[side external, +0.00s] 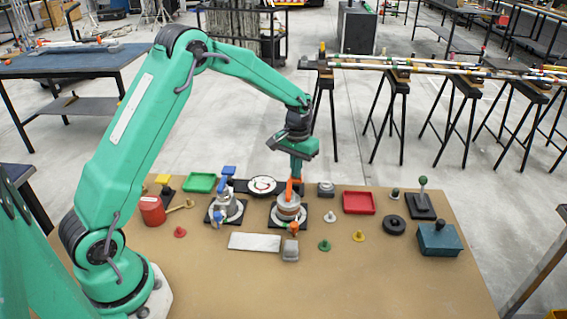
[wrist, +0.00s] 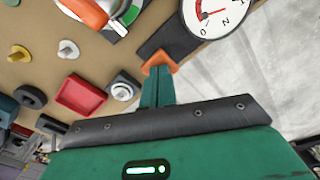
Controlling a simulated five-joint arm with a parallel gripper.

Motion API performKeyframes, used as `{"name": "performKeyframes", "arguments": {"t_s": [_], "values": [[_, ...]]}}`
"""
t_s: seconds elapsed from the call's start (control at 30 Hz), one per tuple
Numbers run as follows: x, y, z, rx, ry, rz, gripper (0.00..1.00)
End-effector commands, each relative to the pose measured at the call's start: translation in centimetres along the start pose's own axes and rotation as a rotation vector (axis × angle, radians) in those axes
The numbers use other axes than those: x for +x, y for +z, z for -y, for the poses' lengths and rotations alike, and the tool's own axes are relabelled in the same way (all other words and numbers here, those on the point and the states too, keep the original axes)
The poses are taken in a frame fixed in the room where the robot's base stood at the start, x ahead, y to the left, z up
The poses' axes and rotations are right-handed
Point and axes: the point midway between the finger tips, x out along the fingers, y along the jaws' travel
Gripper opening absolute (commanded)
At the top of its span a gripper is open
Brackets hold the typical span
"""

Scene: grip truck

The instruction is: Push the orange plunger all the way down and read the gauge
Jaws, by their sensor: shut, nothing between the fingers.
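The round white gauge (side external: 262,185) lies on a dark strip behind the silver cylinder unit (side external: 288,209). In the wrist view the gauge (wrist: 214,12) is cut by the top edge; its red needle shows, but I cannot tell the reading.
A similar unit with blue parts (side external: 224,209) stands to the left. A grey knob block (side external: 326,189), red tray (side external: 359,202) and black ring (side external: 394,225) lie to the right. A white plate (side external: 254,242) and grey block (side external: 290,250) lie in front. The table front is clear.

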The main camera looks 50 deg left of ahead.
Motion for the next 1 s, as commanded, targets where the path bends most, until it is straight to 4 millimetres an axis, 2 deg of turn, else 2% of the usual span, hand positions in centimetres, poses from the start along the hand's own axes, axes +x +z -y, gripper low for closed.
{"name": "performKeyframes", "arguments": {"t_s": [0.53, 1.0], "values": [[-2.6, 0.1, 0.0, 0.0, 0.0, 0.001, 0.0], [-2.9, 0.0, 0.0, 0.0, 0.0, 0.0, 0.0]]}}
